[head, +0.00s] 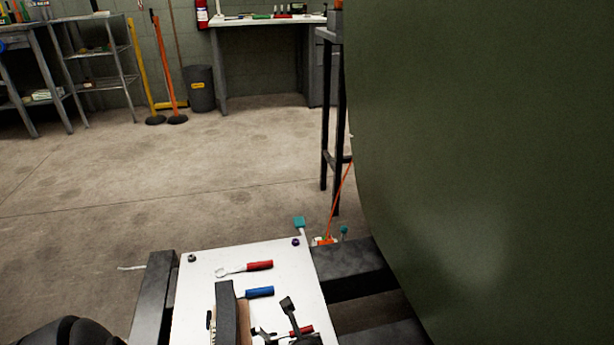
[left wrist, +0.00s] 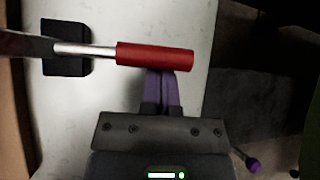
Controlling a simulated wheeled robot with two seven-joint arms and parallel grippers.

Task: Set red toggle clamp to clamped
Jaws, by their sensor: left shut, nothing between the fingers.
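In the left wrist view a red handle (left wrist: 155,53) lies across the picture on a bare metal rod, with a black block (left wrist: 66,48) under the rod. My left gripper (left wrist: 161,82) has its purple fingers together and empty. Their tips meet the lower edge of the handle and are partly hidden by it; I cannot tell whether they touch. In the head view a red handle (head: 301,331) shows at the front of the white board (head: 205,262), beside black parts (head: 289,307). Another red-handled piece (head: 260,265) lies farther back. My right gripper is not in view.
A blue handle (head: 260,291) lies between the red ones. A dark upright piece (head: 226,312) with a brown side stands left of them. The large green curved panel (head: 490,140) fills the right side. Dark beams (head: 350,270) flank the board. Open floor lies beyond.

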